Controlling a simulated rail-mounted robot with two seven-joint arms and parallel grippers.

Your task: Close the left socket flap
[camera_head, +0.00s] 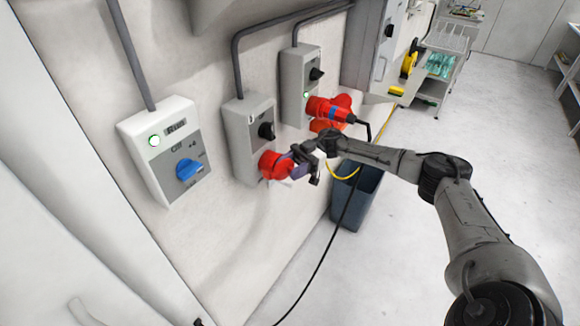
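The left socket is a grey wall box (238,130) with a black rotary knob and a red round socket part (270,164) at its lower front. I cannot tell whether its red flap lies fully shut. My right gripper (300,170) is right at the right side of this red part, apparently touching or very near it. Its fingers are small and partly merge with the red part, so their opening is unclear. My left gripper is not in view.
The right socket box (293,80) holds a red plug (334,108) with a black cable hanging to the floor. A white control box (160,143) with a blue knob is on the wall at left. A dark bin (353,200) stands below. A cart (432,85) stands behind.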

